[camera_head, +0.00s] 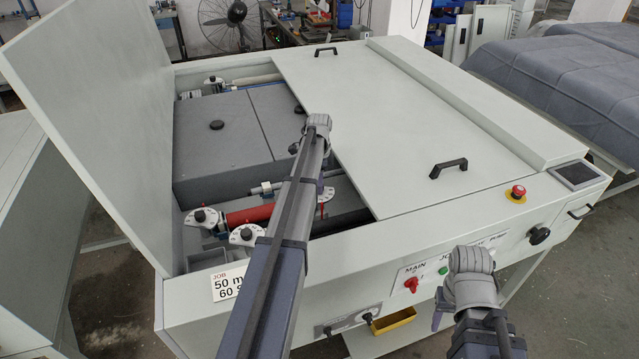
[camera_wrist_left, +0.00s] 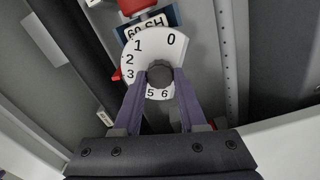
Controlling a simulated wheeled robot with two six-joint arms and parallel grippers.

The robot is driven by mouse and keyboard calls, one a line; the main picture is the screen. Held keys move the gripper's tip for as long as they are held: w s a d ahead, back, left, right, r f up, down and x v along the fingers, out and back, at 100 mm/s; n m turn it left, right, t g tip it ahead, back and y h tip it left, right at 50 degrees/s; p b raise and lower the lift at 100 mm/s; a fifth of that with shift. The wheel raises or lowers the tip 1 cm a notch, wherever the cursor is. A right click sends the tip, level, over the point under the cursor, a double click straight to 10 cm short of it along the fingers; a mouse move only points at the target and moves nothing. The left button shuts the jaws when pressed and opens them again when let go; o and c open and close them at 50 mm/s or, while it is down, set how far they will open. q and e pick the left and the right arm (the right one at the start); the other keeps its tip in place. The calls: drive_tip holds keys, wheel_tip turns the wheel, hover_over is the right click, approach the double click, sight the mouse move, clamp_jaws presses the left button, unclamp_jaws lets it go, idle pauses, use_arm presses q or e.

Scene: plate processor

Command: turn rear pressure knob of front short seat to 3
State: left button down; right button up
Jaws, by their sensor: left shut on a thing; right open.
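In the left wrist view, a white dial (camera_wrist_left: 170,45) carries numbers from 0 upward around a round dark knob (camera_wrist_left: 159,74). My left gripper (camera_wrist_left: 160,78) is shut on this knob, one purple finger on each side. A red pointer (camera_wrist_left: 116,75) shows at the dial's left edge, close to the 3. The 4 is hidden. A label reading "60 SH" (camera_wrist_left: 146,27) sits just above the dial. In the head view, this dial (camera_head: 327,193) is largely hidden behind my left arm. My right gripper (camera_head: 437,309) is open and empty in front of the machine's front panel.
Two more white dials with black knobs (camera_head: 203,216) (camera_head: 246,234) stand at the left, beside a red roller (camera_head: 248,214). The raised lid (camera_head: 95,90) bounds the left side. A flat cover (camera_head: 400,120) lies to the right. A red emergency button (camera_head: 518,191) is on the front right.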

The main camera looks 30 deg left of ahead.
use_arm(q)
drive_tip(key=shift+c, duration=2.3)
unclamp_jaws()
wheel_tip(320, 180, up, 8)
drive_tip(key=p, duration=0.8)
drive_tip(key=shift+f, duration=0.1)
drive_tip(key=shift+s+f, duration=0.1)
